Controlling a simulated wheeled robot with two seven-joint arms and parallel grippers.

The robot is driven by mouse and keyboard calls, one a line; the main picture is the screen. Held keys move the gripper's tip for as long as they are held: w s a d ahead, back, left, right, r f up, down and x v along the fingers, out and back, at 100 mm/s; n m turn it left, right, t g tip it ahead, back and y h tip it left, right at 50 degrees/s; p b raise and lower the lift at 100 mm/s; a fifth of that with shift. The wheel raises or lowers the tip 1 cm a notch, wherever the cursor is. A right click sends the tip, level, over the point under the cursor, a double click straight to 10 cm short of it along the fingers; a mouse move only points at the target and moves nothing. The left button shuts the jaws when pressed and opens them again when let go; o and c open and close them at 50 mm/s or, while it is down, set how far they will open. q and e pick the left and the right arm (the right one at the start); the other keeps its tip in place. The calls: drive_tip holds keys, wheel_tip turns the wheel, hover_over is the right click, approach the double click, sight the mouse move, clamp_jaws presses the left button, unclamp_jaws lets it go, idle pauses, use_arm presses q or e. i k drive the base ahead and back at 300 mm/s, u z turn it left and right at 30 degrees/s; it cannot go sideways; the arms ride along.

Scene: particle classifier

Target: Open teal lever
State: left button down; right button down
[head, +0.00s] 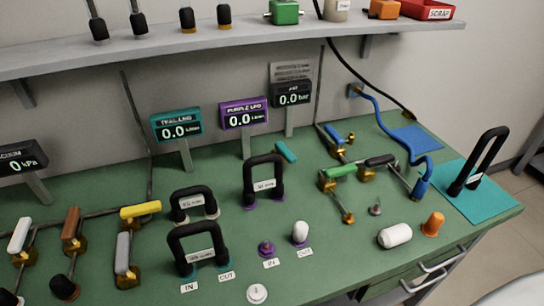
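A short teal lever handle (286,151) shows in the head view near the back middle of the green bench, just right of a black U-shaped hose piece. It slants down to the right. The valve body under it cannot be made out. A teal-framed display (176,126) reading 0.0 stands behind and to the left. Neither of my grippers is in view.
Black U-shaped pieces (263,163) stand left of and in front of the teal handle. Brass valves with green (338,171) and black (381,161) levers are to its right. A yellow lever (141,212) is further left. A shelf (200,45) overhangs the back.

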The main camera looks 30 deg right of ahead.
sight(281, 148)
drive_tip(key=k, duration=0.5)
drive_tip(key=z, duration=0.45)
drive_tip(key=i, duration=0.35)
drive_tip(key=z, duration=0.35)
